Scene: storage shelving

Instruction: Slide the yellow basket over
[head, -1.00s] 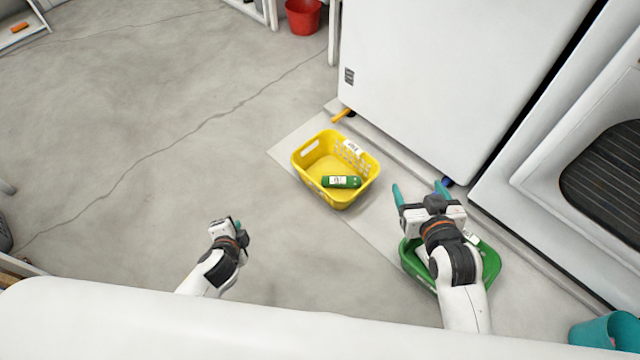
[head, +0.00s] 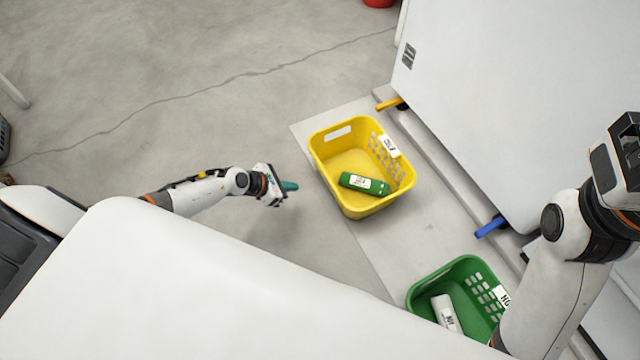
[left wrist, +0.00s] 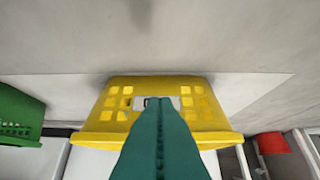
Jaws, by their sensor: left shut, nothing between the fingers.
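The yellow basket (head: 335,163) stands upright on a pale floor strip in the head view, with a green bottle (head: 364,184) lying inside. My left gripper (head: 289,186) is shut and empty, just left of the basket and apart from it, pointing at its side. In the left wrist view the yellow basket (left wrist: 92,132) lies straight ahead of the shut teal fingers (left wrist: 160,105), which cover its middle. My right arm shows at the right edge of the head view; its gripper (head: 628,150) is partly in view, but its fingertips are not visible.
A green basket (head: 425,292) holding a white bottle (head: 446,312) stands nearer, also visible in the left wrist view (left wrist: 22,112). A large white cabinet (head: 500,90) borders the strip, with yellow (head: 389,104) and blue (head: 490,227) pieces at its foot.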

